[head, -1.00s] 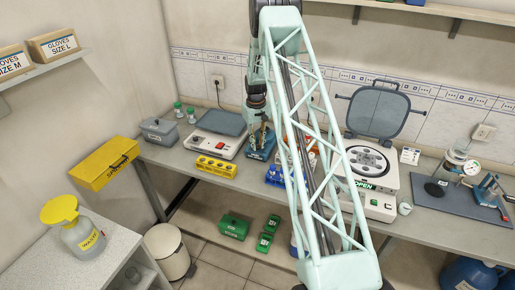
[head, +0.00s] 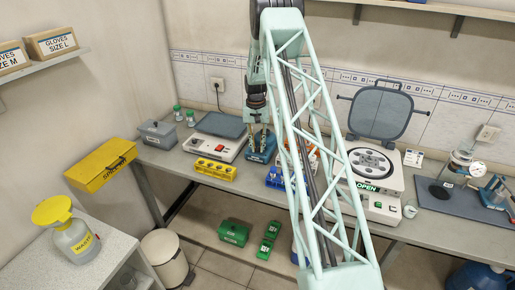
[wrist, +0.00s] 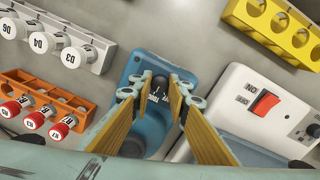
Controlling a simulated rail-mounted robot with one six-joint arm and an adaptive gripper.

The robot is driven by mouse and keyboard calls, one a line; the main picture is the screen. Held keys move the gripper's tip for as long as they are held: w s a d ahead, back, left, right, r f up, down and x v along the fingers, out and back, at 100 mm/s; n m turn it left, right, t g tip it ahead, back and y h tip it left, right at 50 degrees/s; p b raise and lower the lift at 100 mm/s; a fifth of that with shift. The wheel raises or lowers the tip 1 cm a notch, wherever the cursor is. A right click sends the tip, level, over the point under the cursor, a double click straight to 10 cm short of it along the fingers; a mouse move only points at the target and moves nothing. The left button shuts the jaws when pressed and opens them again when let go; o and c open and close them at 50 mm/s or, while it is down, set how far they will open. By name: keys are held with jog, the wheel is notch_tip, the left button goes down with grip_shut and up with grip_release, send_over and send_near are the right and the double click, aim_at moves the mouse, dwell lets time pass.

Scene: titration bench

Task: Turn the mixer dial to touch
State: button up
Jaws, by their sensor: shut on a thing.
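The mixer is a small blue device (head: 257,156) on the bench, left of my arm's lattice link in the head view. In the wrist view its blue body (wrist: 150,66) lies under my gripper. Its dark dial (wrist: 158,86) has white lettering beside it, too small to read surely. My gripper (wrist: 158,84) points down with its yellow-padded fingers on either side of the dial, shut on it. In the head view my gripper (head: 263,143) is right above the mixer. The fingers partly hide the dial, and its exact setting cannot be told.
A white hotplate-like device with a red switch (wrist: 265,103) stands close beside the mixer. A yellow rack (head: 214,170), an orange rack (wrist: 50,97) with red-capped vials and a white rack (wrist: 92,50) are near. An open-lidded centrifuge (head: 370,165) stands farther right.

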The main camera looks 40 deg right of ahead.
aim_at(257, 148)
jog(key=o, duration=0.8)
jog(key=shift+o, duration=0.2)
jog(key=shift+r, duration=0.2)
notch_tip(257, 148, up, 12)
jog(key=shift+w+a+f, duration=0.15)
jog(key=shift+f, duration=0.05)
dwell(0.6)
